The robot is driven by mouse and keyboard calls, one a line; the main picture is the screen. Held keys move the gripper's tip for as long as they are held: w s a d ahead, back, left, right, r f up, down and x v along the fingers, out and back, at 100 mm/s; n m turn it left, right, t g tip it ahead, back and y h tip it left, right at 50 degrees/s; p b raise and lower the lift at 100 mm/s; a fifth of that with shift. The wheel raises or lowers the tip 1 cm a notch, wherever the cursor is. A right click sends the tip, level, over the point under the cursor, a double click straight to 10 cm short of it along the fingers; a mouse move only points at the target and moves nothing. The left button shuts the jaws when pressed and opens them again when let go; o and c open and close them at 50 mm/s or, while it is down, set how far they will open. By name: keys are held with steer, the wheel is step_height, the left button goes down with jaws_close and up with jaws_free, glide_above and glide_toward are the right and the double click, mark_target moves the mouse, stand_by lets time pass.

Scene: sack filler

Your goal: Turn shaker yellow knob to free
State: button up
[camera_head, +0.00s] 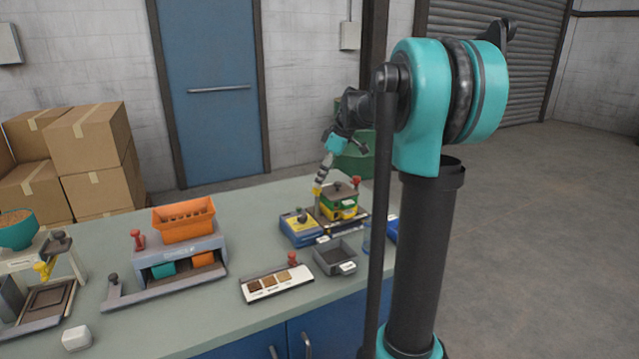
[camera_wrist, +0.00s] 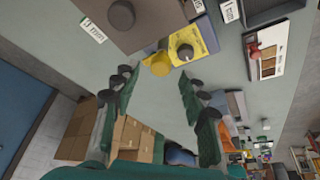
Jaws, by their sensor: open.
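A yellow knob (camera_wrist: 158,64) shows in the wrist view beside a brown plate (camera_wrist: 150,32) and a yellow panel. In the head view a yellow part (camera_head: 318,191), apparently the knob, is at the left of the shaker's green and yellow stack (camera_head: 341,203). My gripper (camera_head: 324,172) reaches down over this spot from behind. In the wrist view my gripper (camera_wrist: 160,84) has its fingers spread wide, with nothing between them. The knob is just beyond the fingertips, roughly centred. I cannot tell whether a finger touches it. The knob's markings are not readable.
A blue box with a yellow panel and dark dial (camera_head: 300,227) stands left of the shaker. A grey tray (camera_head: 334,258) and a sample strip (camera_head: 277,284) lie in front. An orange bin (camera_head: 184,218) stands further left. Bare bench lies between.

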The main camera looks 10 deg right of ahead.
steer(key=v, duration=0.9)
steer(key=shift+r, duration=0.25)
steer(key=shift+s, duration=0.1)
